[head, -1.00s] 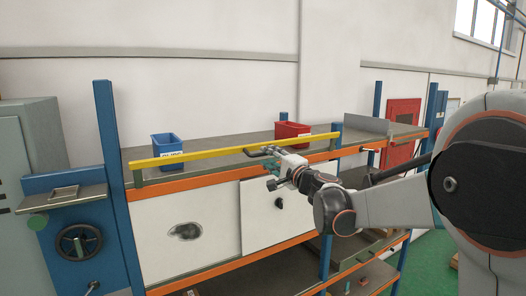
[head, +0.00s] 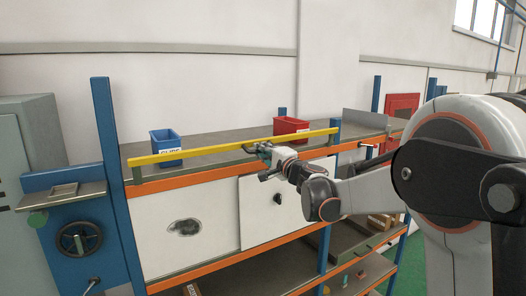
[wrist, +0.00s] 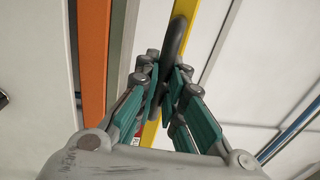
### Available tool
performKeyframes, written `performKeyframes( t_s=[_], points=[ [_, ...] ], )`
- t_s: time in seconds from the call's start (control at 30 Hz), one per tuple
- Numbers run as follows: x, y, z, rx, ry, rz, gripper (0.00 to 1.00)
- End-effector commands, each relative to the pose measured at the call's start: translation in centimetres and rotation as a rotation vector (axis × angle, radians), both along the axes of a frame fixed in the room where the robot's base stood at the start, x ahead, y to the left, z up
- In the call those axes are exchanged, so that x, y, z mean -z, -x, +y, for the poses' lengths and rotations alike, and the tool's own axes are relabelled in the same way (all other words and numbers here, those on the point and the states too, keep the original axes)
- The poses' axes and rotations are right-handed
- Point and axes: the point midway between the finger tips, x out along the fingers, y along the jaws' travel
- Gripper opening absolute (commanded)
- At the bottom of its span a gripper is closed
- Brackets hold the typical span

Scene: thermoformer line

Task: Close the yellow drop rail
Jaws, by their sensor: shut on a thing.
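The yellow drop rail (head: 205,149) runs lengthwise along the front of the workbench, from the left blue post to the right one, just above the orange beam. A dark looped handle (wrist: 178,38) sits on the rail, which also shows in the wrist view (wrist: 187,10). My gripper (head: 259,151) is at the rail, right of its middle. In the wrist view its teal fingers (wrist: 167,85) close around the lower part of the handle. The fingertips hide part of the handle and rail. Whether the rail's ends are latched cannot be told.
A blue bin (head: 166,146) and a red bin (head: 290,126) stand on the bench behind the rail. An orange beam (head: 205,176) and white panels lie below it. A blue unit with a handwheel (head: 78,240) stands at left.

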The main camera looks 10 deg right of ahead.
Motion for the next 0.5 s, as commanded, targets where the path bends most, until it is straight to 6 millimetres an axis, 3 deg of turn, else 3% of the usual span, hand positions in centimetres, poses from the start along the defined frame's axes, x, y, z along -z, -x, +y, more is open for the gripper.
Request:
performKeyframes(
  t_s=[0.5],
  points=[
    [-1.7,-1.9,0.6,0.0,-0.001,0.0,0.0]
  ],
)
